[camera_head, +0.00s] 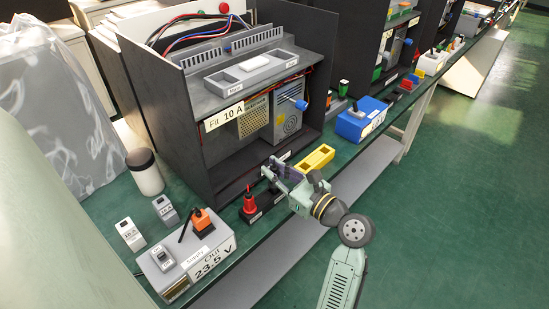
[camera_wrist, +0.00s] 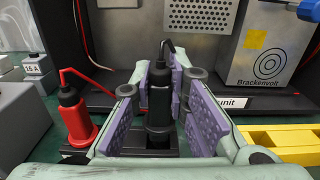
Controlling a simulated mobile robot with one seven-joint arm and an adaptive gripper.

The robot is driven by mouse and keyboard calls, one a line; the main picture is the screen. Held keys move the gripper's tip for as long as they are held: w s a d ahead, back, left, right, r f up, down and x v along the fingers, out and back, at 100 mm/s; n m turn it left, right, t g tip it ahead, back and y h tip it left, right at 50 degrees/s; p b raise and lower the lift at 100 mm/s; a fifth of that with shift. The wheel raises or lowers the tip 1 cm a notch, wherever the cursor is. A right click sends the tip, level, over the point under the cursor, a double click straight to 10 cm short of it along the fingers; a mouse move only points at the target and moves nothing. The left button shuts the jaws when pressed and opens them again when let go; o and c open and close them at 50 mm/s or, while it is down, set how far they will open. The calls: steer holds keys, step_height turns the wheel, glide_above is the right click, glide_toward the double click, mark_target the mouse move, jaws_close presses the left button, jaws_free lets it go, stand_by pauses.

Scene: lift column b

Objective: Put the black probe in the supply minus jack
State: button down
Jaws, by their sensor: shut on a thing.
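The black probe (camera_wrist: 159,100) stands upright between my purple finger pads in the wrist view, its lead curling from the top. My gripper (camera_wrist: 168,98) is shut on it; in the head view my gripper (camera_head: 275,178) is at the dark probe holder (camera_head: 262,213). The probe's foot is at the holder (camera_wrist: 120,150), and I cannot tell whether it is seated or lifted. The red probe (camera_wrist: 74,113) stands to its left, also in the head view (camera_head: 249,201). The supply box (camera_head: 172,287) is at the near left of the bench, labelled Out 23.5 V. Its minus jack cannot be made out.
A dark open cabinet (camera_head: 218,165) stands behind the probes. A yellow block (camera_head: 315,159) lies to the right. Two small grey blocks (camera_head: 131,235) and a white, dark-capped canister (camera_head: 146,172) stand behind the supply. An orange piece (camera_head: 203,222) is on the supply box.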

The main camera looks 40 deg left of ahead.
steer(key=shift+f+b, duration=0.3)
steer(key=shift+f, duration=0.9)
steer(key=c, duration=1.5)
jaws_free()
steer(key=d, duration=0.8)
steer(key=s+d, duration=0.1)
steer(key=d, duration=0.3)
